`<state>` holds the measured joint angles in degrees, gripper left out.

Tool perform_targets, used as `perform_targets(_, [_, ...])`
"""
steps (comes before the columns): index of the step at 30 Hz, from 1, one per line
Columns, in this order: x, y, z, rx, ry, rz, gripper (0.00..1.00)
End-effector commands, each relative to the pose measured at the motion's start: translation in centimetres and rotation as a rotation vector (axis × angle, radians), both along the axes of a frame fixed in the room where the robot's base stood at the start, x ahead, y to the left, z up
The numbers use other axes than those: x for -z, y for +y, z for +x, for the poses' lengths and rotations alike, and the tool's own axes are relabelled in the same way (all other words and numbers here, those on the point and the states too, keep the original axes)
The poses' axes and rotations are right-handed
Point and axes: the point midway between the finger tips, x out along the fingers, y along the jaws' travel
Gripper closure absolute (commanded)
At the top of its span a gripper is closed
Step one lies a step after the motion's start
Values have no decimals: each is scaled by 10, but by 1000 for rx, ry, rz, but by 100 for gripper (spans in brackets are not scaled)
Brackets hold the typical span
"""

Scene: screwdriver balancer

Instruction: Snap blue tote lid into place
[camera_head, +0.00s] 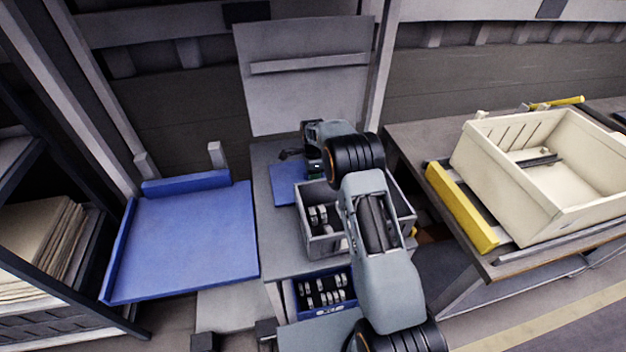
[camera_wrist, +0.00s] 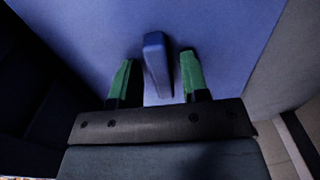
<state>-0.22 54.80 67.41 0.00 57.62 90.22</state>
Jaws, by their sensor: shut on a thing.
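The blue lid (camera_head: 286,184) is a flat panel at the back of the grey workbench, partly hidden by my arm. In the wrist view the lid (camera_wrist: 230,45) fills most of the picture, with a raised blue handle (camera_wrist: 157,62) in its middle. My gripper (camera_wrist: 158,68) has its green fingers on either side of this handle and is shut on it. In the head view my gripper (camera_head: 316,172) is mostly hidden behind my wrist. A blue tote (camera_head: 325,310) with several metal parts sits low at the bench front. Whether the lid touches anything beneath is unclear.
A grey open bin (camera_head: 322,247) with metal parts stands on the bench (camera_head: 268,232), beneath my arm. A blue raised-edge platform (camera_head: 185,245) is at left. A cream tote (camera_head: 540,165) sits on the right table near a yellow rail (camera_head: 461,208). A grey panel (camera_head: 303,95) stands behind.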

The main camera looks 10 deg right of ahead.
Motion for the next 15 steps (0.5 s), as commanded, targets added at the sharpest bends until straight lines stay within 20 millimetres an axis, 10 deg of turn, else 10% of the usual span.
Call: perform_targets(15, [9,0,-3,0,10,0,100])
